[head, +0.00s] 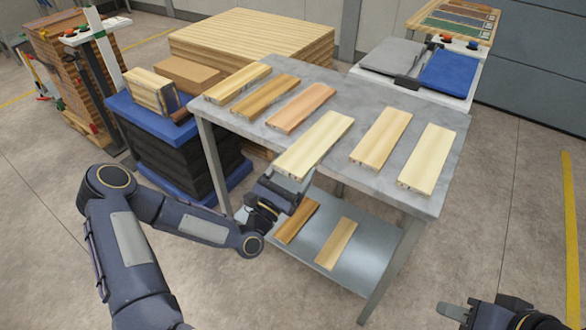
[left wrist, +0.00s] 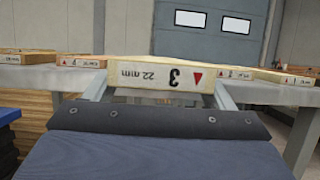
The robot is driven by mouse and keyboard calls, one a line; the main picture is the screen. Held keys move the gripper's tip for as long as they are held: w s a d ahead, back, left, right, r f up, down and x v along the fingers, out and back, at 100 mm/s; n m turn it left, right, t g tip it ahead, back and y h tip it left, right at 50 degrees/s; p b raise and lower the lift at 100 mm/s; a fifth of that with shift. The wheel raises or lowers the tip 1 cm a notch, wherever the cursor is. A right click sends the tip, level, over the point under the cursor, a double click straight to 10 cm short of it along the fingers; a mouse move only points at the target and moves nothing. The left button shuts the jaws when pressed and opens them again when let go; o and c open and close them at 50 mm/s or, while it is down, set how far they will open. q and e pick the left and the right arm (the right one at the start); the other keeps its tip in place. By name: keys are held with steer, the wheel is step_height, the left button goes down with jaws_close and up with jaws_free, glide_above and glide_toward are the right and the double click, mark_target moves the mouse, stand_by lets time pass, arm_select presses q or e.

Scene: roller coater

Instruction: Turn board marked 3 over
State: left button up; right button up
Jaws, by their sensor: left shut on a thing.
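The board marked 3 (head: 317,143) is pale wood and lies in the middle of the row, its near end at the front edge of the grey table. In the left wrist view its end face (left wrist: 160,77) shows "22 mm", a 3 and a red triangle, with the writing upside down. My left gripper (head: 292,184) is shut on this near end, one finger on each side. I cannot tell whether the board is lifted off the tabletop. My right gripper (head: 462,312) is at the lower right, away from the table; its finger gap is unclear.
Other boards lie to the left (head: 302,107) and right (head: 381,137) on the grey table (head: 447,190). Two boards (head: 297,222) rest on the lower shelf (head: 345,277). A blue-topped stack (head: 160,115) stands left of the table. The floor in front is clear.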

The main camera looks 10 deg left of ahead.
arm_select(q)
steer(key=o, duration=1.2)
steer(key=shift+c, duration=0.2)
steer(key=shift+s, duration=0.1)
